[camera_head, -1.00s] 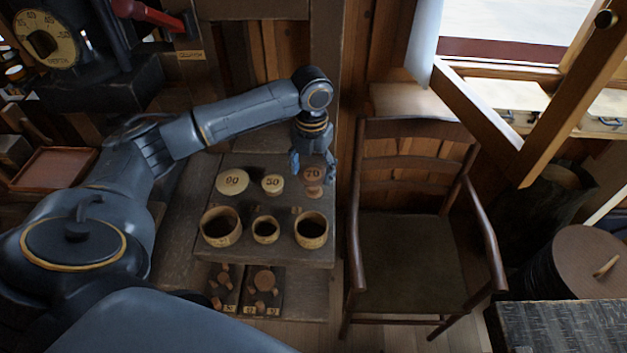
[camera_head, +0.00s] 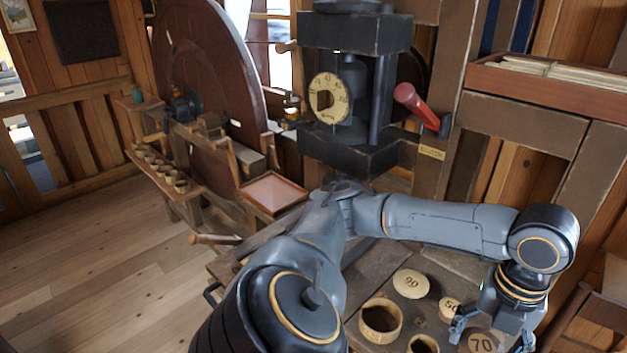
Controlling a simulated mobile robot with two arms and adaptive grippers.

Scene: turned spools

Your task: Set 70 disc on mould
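The round wooden disc marked 70 (camera_head: 480,343) shows at the bottom right in the head view, cut by the lower edge. My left gripper (camera_head: 492,334) is above it, with fingers to either side of it. I cannot tell whether the fingers touch the disc or whether it is lifted. A disc marked 90 (camera_head: 411,284) and a smaller disc marked 50 (camera_head: 449,308) stand beside it on the dark wooden bench (camera_head: 372,277). I cannot pick out which thing is the mould. My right gripper is not in view.
Open round wooden rings, one large (camera_head: 381,319) and one small (camera_head: 423,343), stand in front of the discs. A black press with a round dial (camera_head: 329,98) and red handle (camera_head: 416,104) stands behind. A shallow tray (camera_head: 275,193) lies left of it. The floor at left is clear.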

